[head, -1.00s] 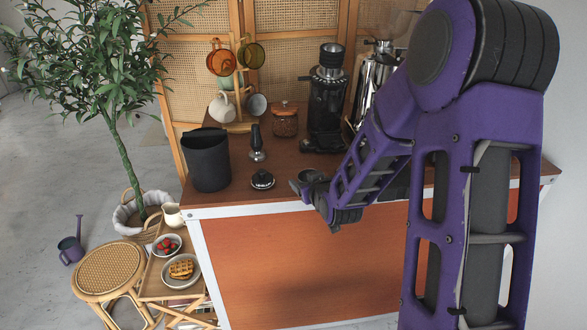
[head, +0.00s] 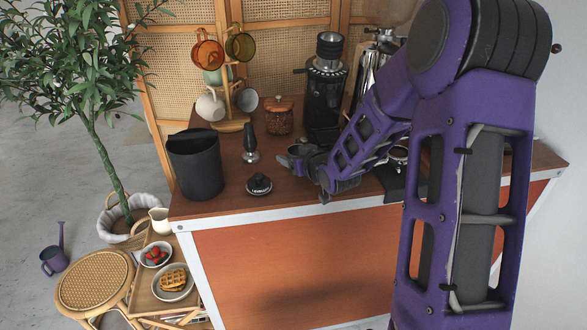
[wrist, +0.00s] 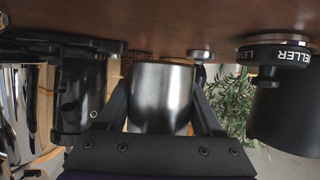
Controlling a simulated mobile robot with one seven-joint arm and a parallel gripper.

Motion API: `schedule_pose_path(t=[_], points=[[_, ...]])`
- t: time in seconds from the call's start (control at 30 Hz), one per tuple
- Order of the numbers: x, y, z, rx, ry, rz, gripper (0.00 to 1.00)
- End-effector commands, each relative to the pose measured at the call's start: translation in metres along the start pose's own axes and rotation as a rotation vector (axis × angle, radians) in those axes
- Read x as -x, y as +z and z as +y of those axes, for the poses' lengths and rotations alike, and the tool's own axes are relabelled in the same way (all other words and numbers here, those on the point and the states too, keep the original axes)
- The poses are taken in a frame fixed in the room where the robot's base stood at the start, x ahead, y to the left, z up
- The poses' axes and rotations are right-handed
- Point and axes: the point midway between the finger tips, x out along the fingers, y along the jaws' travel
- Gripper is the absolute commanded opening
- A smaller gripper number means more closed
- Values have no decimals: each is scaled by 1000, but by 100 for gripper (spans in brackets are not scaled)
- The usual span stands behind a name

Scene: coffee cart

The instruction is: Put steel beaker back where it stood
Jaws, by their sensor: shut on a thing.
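The steel beaker (wrist: 160,92) is a small brushed-metal cup, held between the two dark fingers of my gripper (wrist: 160,112) in the wrist view, which is upside down. In the head view my gripper (head: 295,160) is over the wooden top of the coffee cart (head: 222,206), and the beaker (head: 299,149) shows small and partly hidden at its fingers. I cannot tell whether the beaker touches the cart top.
A dark knock bin (head: 196,165) stands at the cart's left end. A black-handled tool (head: 250,145), a lidded jar of beans (head: 280,118) and a mug tree (head: 231,122) stand behind. A chrome machine (head: 372,70) is beyond my arm. Bare wood lies around the tamper.

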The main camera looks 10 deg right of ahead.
Motion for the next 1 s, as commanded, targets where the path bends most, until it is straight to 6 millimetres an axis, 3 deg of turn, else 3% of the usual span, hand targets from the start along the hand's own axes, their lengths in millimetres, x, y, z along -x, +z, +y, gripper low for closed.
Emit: schedule_pose_path(t=[0.2,0.6,0.63,0.77,1.0], points=[[-12,29,-1,-1,-2,-2,10],[-14,34,0,0,0,0,10],[-14,33,0,0,0,-1,73],[-14,32,0,0,0,-1,96],[-13,32,0,0,0,-1,98]])
